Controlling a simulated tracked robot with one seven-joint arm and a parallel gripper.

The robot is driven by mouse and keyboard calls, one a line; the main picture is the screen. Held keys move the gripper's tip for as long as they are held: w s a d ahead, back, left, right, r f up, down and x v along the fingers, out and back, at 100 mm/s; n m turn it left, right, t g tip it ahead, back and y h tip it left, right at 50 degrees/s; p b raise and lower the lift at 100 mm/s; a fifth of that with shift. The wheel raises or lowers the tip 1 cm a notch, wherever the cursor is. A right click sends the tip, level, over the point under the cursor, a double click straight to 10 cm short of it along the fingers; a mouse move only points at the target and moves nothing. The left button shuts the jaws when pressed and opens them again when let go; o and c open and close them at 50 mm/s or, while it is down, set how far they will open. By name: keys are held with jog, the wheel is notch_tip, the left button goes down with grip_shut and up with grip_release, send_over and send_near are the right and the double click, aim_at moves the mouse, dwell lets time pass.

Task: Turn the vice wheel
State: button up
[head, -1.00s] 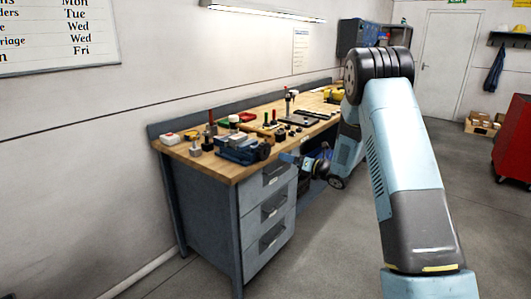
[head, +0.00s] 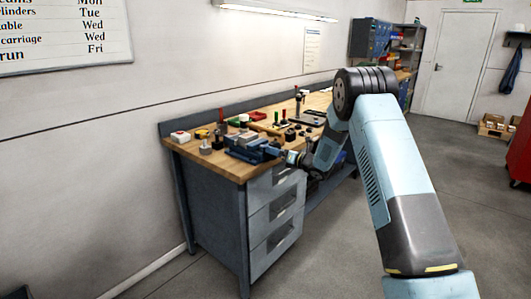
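A blue vice (head: 243,151) sits on the wooden bench top near its front left corner. Its dark wheel (head: 271,149) is at the vice's right end, by the bench's front edge. My arm reaches down from the right, and my gripper (head: 283,156) is close beside the wheel. The fingers are too small and dark to make out, so I cannot tell whether they touch the wheel or are open or shut.
The workbench (head: 215,178) has grey drawers below. A white box with a red button (head: 180,136), small blocks and several upright tools stand around the vice. A wall board (head: 60,35) hangs at left. The floor (head: 330,260) in front is clear.

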jog(key=shift+x, duration=0.8)
